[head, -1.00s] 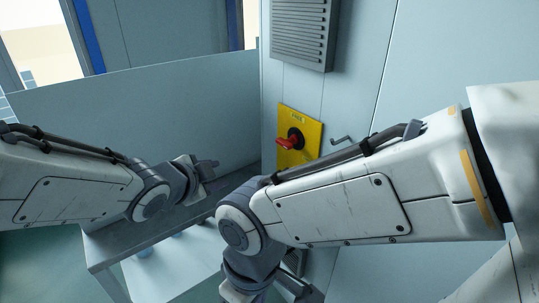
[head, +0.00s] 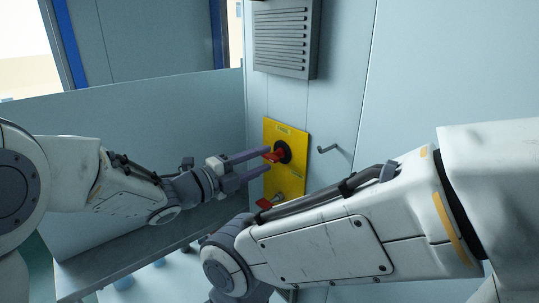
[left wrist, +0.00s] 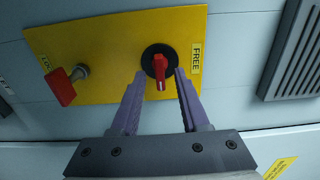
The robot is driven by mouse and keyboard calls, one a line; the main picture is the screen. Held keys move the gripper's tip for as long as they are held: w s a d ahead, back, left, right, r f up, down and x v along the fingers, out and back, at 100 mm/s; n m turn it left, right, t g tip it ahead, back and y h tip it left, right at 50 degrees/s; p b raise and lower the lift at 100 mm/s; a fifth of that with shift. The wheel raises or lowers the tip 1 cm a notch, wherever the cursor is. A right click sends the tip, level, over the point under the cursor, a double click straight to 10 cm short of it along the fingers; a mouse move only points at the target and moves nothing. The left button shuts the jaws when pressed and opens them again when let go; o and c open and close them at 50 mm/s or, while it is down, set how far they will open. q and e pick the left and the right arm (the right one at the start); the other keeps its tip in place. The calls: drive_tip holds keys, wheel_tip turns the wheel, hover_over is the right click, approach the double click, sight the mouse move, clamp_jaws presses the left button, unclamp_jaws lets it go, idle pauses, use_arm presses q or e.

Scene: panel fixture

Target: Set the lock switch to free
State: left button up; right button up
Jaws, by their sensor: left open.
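The lock switch (head: 275,155) is a red handle on a round black base, on a yellow panel (head: 299,150). In the head view the handle points left, sideways to the FREE label above it. The switch also shows in the left wrist view (left wrist: 160,68), with the FREE label (left wrist: 196,58) to its right. My left gripper (head: 262,163) is open, its purple fingers reaching toward the panel. In the left wrist view its fingertips (left wrist: 160,73) lie on either side of the red handle, with gaps on both sides. My right gripper is out of view.
A red tag-like piece (left wrist: 60,87) on a metal barrel sits at the panel's other end, beside a small label. A bent hook (head: 328,149) sticks out right of the panel. A grey louvred vent (head: 286,38) is above. My right forearm crosses below the panel.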

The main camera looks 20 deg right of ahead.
sight(267, 158)
use_arm(q)
drive_tip(key=shift+x, duration=1.55)
clamp_jaws()
